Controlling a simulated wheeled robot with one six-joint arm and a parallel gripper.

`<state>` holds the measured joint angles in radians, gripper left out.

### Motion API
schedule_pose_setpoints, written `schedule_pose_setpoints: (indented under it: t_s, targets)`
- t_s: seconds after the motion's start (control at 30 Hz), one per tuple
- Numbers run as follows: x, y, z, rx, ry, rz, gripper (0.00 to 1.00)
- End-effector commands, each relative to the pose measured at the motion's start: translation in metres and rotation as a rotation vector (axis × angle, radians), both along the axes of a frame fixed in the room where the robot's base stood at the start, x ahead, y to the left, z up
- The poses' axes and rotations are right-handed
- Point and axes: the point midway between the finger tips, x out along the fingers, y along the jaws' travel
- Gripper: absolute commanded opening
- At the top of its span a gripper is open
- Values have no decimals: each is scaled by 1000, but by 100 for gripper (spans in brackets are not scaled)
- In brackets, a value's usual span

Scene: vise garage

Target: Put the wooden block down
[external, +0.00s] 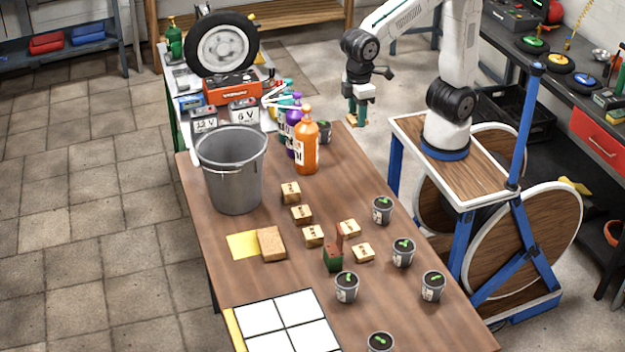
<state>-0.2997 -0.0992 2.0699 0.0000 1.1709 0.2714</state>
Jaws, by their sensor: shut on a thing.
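My gripper (357,117) hangs beyond the far right end of the brown table, left of my arm's base. It points down and is shut on a wooden block (352,121), of which only a small tan part shows low between the fingers. The fingers hide the rest, and I cannot tell how far it is above any surface. Several small light wooden blocks with dark marks lie on the table, one of them (291,193) near the bucket. A larger, plain brown block (271,243) lies on the right part of a yellow square (241,246).
A grey bucket (231,178) and an orange bottle (306,147) stand at the table's far end. Several potted seedlings, one here (382,210), line the right side. A green-and-red object (333,257) stands mid-table. A white four-panel grid (285,322) lies in front.

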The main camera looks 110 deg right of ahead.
Motion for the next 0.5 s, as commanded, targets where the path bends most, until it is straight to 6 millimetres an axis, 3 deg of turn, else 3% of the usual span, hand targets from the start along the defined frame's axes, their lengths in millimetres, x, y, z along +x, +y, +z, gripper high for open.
schedule_pose_setpoints:
  t_s: [0.27, 0.5]
  targets:
    - [118, -18, 14, 0, 2, -15, 23]
    - [222, -56, 7, 0, 3, -22, 23]
